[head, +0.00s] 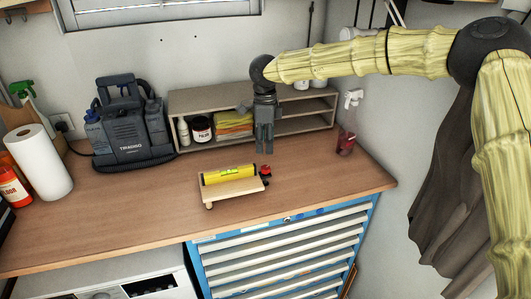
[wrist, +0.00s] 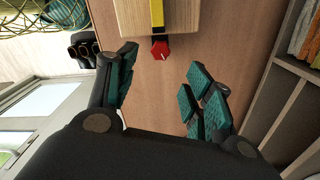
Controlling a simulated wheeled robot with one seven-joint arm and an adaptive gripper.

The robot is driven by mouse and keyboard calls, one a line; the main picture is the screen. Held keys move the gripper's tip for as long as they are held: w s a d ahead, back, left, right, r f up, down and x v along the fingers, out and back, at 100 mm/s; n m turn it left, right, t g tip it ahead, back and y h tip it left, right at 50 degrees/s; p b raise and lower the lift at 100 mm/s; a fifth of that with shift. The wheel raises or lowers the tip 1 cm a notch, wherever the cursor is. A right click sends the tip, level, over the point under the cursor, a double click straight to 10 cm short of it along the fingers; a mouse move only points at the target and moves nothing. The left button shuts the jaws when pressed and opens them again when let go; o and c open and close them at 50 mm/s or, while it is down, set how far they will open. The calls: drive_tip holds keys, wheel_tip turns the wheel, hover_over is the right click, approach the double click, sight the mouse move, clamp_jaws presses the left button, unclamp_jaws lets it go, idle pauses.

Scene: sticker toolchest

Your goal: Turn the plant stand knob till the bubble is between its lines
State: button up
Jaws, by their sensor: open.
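The plant stand (head: 232,188) is a small light-wood platform on the bench. A yellow level (head: 229,174) with a greenish vial lies along its top; the bubble is too small to place against its lines. The red knob (head: 265,170) is at the stand's right end. In the wrist view the red knob (wrist: 160,50) sits at the end of the wooden stand (wrist: 185,18), beyond the fingertips. My gripper (head: 264,143) points down above and behind the knob in the head view. In the wrist view my gripper (wrist: 160,85) is open, its teal-padded fingers apart with nothing between them.
A wooden shelf (head: 300,125) with jars and folded cloths stands behind my gripper. A grey machine (head: 130,130), a paper roll (head: 40,162) and bottles stand at the left. A spray bottle (head: 347,130) stands at the right. The bench front (head: 120,232) is clear.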

drive_tip(key=shift+r, duration=1.15)
